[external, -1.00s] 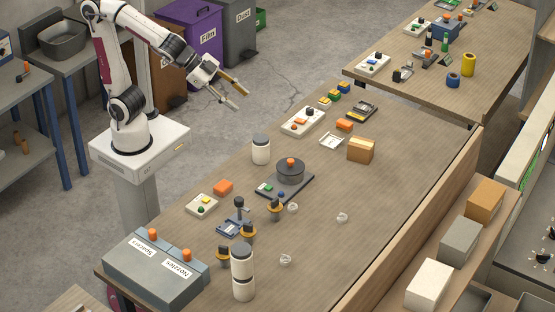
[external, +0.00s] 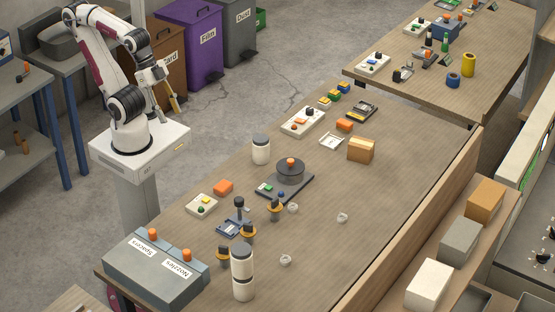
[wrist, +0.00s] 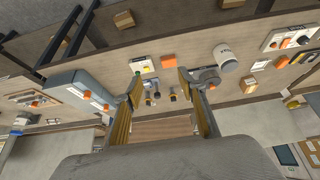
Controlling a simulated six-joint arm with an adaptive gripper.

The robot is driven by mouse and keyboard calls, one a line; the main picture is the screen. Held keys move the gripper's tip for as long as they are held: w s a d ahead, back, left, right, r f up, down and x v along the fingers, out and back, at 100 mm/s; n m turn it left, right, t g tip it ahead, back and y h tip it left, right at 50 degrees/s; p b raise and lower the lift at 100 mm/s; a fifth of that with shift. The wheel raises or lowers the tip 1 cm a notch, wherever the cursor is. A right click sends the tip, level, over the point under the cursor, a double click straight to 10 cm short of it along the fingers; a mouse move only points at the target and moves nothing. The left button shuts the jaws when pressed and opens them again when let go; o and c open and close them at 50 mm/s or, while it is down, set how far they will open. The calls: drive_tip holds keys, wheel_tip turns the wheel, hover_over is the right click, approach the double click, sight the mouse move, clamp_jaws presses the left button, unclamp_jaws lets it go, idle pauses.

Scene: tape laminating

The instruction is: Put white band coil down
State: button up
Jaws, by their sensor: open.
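My gripper (external: 170,106) hangs near my base, left of the long bench and apart from it. In the wrist view its two fingers (wrist: 161,84) are spread, with nothing held between them. No white thing clearly looks like a band coil.
The long bench (external: 370,205) has free room on its right half. On it are a grey box (external: 153,268), a round-topped device (external: 291,170), a dark-topped press (external: 238,215), orange blocks and a cardboard box (external: 361,150). Bins stand behind my base.

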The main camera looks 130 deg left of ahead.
drive_tip(key=shift+o, duration=0.4)
drive_tip(key=shift+a, duration=0.1)
